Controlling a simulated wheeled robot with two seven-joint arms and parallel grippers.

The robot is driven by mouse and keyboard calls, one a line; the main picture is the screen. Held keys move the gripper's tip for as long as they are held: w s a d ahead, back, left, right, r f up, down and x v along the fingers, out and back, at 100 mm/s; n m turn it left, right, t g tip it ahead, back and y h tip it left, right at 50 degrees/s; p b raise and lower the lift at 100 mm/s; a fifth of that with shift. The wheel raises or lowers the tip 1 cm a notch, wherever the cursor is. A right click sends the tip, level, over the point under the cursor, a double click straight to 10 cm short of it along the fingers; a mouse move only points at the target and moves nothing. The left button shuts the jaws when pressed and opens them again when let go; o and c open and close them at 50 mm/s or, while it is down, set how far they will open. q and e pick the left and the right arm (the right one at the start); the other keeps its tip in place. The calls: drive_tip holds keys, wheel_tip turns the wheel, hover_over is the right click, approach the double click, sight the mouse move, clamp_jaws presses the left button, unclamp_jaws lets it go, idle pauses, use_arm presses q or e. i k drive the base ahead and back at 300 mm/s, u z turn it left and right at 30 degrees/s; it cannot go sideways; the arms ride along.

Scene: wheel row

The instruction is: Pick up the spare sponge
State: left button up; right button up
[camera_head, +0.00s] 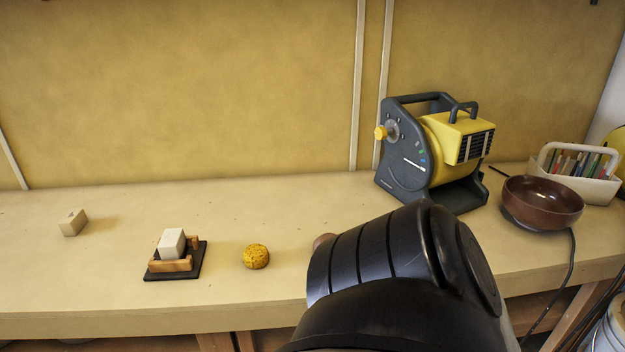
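A round yellow, pitted, sponge-like ball (256,256) sits on the bench in front, left of my arm. A white block (172,243) sits in a small wooden holder on a black base (158,276) to its left. A small beige block (73,223) lies alone farther left. Which of these is the spare sponge, I cannot tell for sure; the yellow ball looks most like a sponge. A dark link of my arm fills the lower middle and right, hiding the bench behind it. Neither gripper shows.
A yellow and grey machine (440,150) stands at the back right. A brown bowl (542,203) and a white caddy with coloured sticks (598,188) are farther right. A brownish object (322,240) is mostly hidden by my arm.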

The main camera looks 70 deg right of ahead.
sight(256, 255)
drive_tip(key=u, duration=0.6)
drive_tip(key=k, duration=0.15)
drive_tip(key=z, duration=1.8)
